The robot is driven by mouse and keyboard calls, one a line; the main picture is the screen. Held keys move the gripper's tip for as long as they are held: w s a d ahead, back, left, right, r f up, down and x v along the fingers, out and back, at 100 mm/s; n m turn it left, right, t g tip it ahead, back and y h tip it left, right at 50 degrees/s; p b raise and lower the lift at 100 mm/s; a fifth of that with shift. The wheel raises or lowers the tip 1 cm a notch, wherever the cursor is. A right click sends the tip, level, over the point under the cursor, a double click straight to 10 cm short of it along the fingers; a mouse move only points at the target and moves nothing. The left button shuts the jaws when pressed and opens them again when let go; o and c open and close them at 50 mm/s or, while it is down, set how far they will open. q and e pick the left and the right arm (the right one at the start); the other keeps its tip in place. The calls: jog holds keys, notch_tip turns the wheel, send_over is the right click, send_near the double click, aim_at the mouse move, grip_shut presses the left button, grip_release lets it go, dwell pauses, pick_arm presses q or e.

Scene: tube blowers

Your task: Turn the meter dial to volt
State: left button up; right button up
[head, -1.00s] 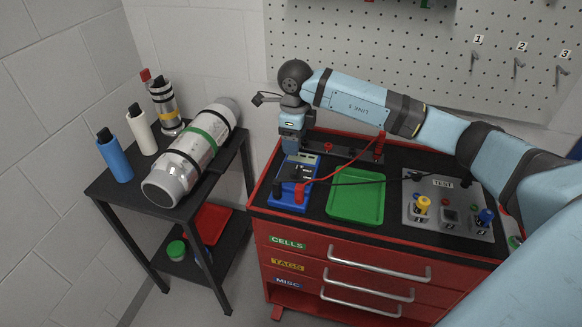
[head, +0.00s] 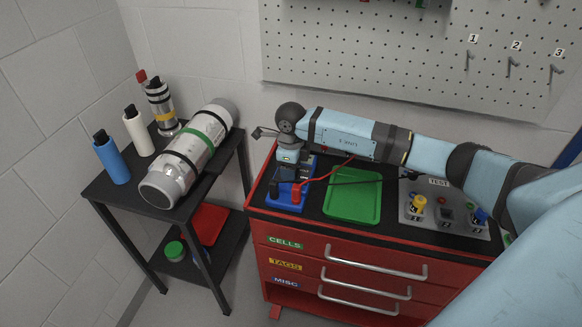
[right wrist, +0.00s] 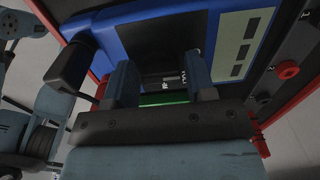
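The blue meter (head: 283,204) stands at the left end of the red cabinet's top. In the right wrist view its blue case (right wrist: 140,20), grey-green display (right wrist: 240,42) and dark face show close up. My right gripper (head: 293,171) is low over the meter and covers most of its face in the head view. In the right wrist view its two fingers are apart (right wrist: 160,68), with dark surface and small white markings between them. The dial is not clearly visible, and contact with it cannot be told. My left gripper is not in view.
A black plug (right wrist: 70,65) stands beside the fingers. Red and black leads run from the meter past the green tray (head: 353,196). The test panel (head: 445,212) is to the right. A side table (head: 222,170) with canister and bottles stands left.

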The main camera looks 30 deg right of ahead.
jog(key=c, duration=0.5)
jog(key=shift+c, duration=0.2)
jog(key=shift+m, duration=0.4)
jog(key=m, duration=0.3)
jog(key=shift+d, duration=0.1)
jog(key=m, duration=0.5)
jog(key=shift+d, duration=0.1)
jog(key=o, duration=0.9)
jog(key=shift+o, duration=0.2)
jog(key=shift+r, duration=0.15)
